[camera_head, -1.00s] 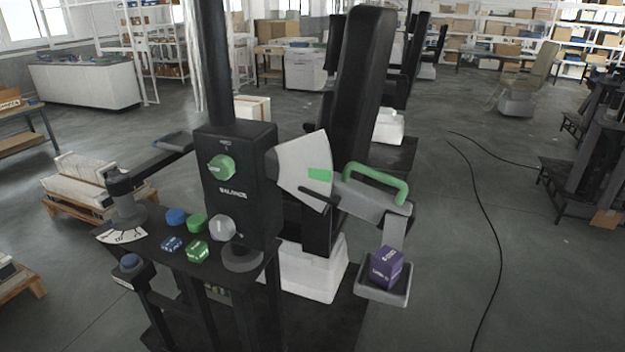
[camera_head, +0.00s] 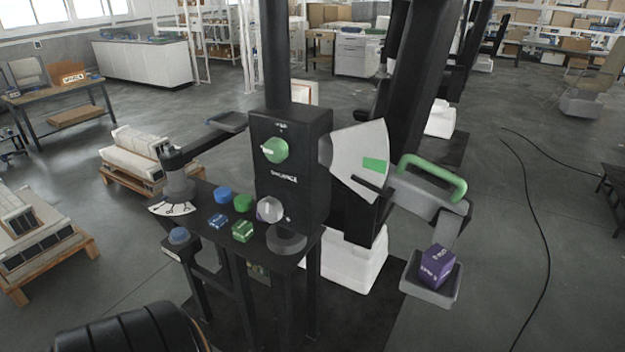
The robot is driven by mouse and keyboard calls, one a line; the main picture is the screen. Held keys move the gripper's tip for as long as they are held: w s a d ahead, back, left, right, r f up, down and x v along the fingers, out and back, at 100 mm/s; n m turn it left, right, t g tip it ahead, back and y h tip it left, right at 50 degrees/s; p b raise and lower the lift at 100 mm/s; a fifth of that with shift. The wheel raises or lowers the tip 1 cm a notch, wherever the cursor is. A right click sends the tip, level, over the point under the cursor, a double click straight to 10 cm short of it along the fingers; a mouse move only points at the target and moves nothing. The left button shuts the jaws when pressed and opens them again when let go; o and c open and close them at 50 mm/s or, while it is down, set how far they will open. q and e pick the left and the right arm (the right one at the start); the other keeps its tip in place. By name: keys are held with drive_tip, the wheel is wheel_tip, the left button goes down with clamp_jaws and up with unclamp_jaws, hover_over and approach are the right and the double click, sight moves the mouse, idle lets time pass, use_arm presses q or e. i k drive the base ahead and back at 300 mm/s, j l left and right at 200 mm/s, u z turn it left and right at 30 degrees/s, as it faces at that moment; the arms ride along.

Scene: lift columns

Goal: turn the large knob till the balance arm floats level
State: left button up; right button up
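The black balance box (camera_head: 290,200) stands upright near the middle. A green knob (camera_head: 275,150) with a pale pointer mark is on its front face, the largest knob on that face. The grey balance arm (camera_head: 425,200) with a green handle (camera_head: 432,177) sticks out to the right of the box and slopes down to the right. A pale fan-shaped plate (camera_head: 358,150) with a green patch (camera_head: 375,165) is between box and arm. A grey pan (camera_head: 430,282) hangs at the arm's end and holds a purple cube (camera_head: 437,266). Neither gripper is in view.
Pallets (camera_head: 40,250) lie farther left. Floor at right is mostly clear.

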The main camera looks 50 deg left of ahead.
sight(271, 209)
drive_tip(key=j+z, duration=0.2)
drive_tip(key=j, duration=0.2)
drive_tip(key=k+j+z, duration=0.2)
drive_tip(key=j, duration=0.15)
drive_tip(key=j+z, duration=0.25)
drive_tip(key=j, duration=0.15)
drive_tip(key=k+j+z, duration=0.2)
drive_tip(key=j, duration=0.15)
drive_tip(key=k+j+z, duration=0.2)
drive_tip(key=j, duration=0.15)
drive_tip(key=i, duration=0.1)
